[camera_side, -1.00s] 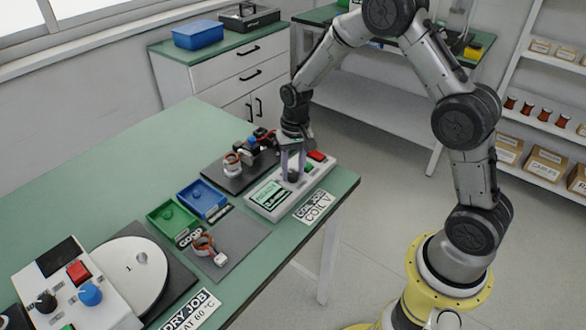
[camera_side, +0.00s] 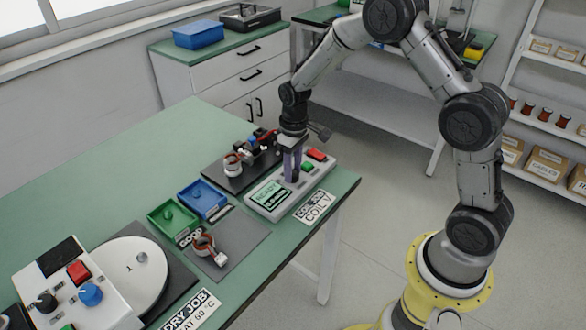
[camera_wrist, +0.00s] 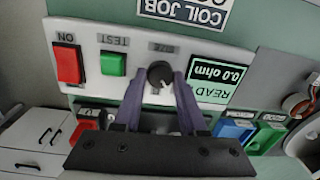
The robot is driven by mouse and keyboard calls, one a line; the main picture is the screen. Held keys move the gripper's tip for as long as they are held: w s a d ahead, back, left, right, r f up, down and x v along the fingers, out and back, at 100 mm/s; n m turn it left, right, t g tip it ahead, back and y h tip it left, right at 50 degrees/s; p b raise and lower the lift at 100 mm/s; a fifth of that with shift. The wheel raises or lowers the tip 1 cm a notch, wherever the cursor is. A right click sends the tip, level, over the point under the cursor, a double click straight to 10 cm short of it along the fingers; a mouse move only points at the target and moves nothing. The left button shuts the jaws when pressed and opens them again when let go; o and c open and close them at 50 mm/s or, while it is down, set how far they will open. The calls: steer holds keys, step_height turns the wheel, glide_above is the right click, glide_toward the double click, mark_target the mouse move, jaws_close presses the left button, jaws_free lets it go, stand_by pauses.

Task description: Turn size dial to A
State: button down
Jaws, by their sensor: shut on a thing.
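The size dial (camera_wrist: 160,75) is a small dark knob on a pale tester panel, under a printed label that reads SIZE in the wrist view. My gripper (camera_wrist: 158,88) has its two purple fingers closed around the dial from both sides. A pale mark shows on the dial's near side, but the letter it points at cannot be read. In the side view my gripper (camera_side: 292,176) reaches straight down onto the tester (camera_side: 250,207), and its fingers hide most of the dial.
The tester has a lit screen (camera_wrist: 215,80) reading READY and 0.0 ohm, a green TEST button (camera_wrist: 113,64) and a red ON switch (camera_wrist: 69,64). Blue (camera_side: 203,199) and green (camera_side: 172,219) trays stand to the left. A motor fixture (camera_side: 240,162) sits close behind.

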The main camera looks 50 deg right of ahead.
mark_target(294, 171)
steer(key=shift+n, duration=0.6)
steer(key=shift+c, duration=2.3)
jaws_free()
step_height(294, 171, up, 14)
steer(key=shift+d, duration=0.25)
steer(key=shift+w, duration=0.1)
